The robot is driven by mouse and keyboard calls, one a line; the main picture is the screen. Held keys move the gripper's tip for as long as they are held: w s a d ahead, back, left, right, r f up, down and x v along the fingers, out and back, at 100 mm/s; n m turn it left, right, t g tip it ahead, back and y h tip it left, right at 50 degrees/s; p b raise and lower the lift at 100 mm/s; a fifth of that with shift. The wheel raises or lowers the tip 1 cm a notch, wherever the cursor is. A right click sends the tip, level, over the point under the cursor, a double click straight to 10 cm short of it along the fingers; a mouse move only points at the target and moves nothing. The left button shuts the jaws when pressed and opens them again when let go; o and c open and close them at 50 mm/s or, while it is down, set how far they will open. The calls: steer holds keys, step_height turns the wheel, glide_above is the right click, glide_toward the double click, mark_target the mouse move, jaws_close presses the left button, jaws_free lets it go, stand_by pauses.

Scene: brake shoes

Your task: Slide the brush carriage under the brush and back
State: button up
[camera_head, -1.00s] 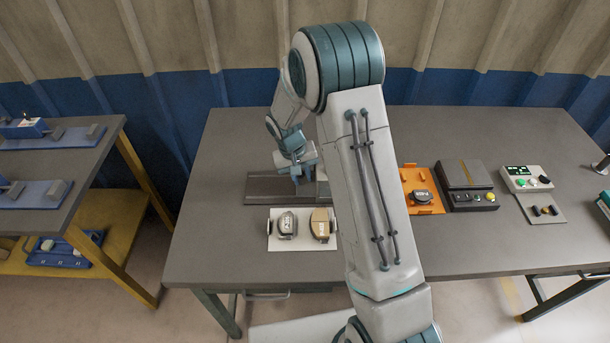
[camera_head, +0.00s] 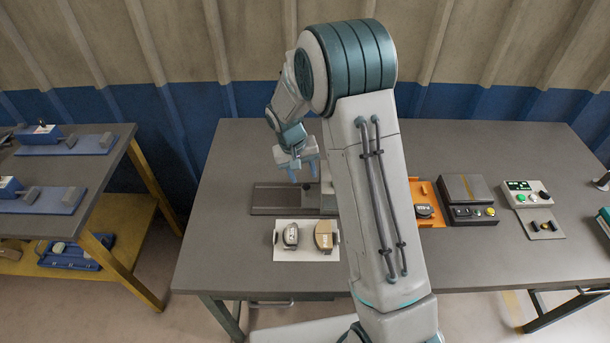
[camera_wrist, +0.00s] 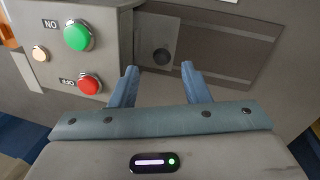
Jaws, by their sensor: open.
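The brush carriage (camera_wrist: 157,32) is a grey plate with a dark round knob (camera_wrist: 162,56) in the wrist view. It lies beside the button housing (camera_wrist: 75,50), at one end of the dark track (camera_wrist: 225,50). In the head view the track (camera_head: 275,198) lies on the table, and the grey housing (camera_head: 328,198) at its right end is partly hidden by my arm. My gripper (camera_head: 305,176) is open and empty above the track. Its blue fingers (camera_wrist: 160,80) point towards the knob and stand apart from it. The brush itself cannot be made out.
A white mat (camera_head: 292,252) with two brake shoes lies in front of the track. An orange fixture (camera_head: 430,190), a grey button unit (camera_head: 470,190) and a control box (camera_head: 527,192) stand to the right. The wrist view shows green (camera_wrist: 77,37) and red (camera_wrist: 88,84) buttons.

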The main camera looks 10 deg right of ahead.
mark_target(305, 184)
steer(key=shift+r, duration=0.3)
steer(key=shift+c, duration=0.2)
steer(key=shift+c, duration=1.1)
step_height(305, 184, up, 5)
steer(key=a+b, duration=0.1)
steer(key=b, duration=0.4)
steer(key=f, duration=0.4)
steer(key=d+f+p, duration=0.1)
steer(key=f, duration=0.3)
steer(key=d+f+p, duration=0.1)
steer(key=f, duration=0.4)
steer(key=shift+w+d, duration=0.1)
steer(key=shift+w, duration=0.25)
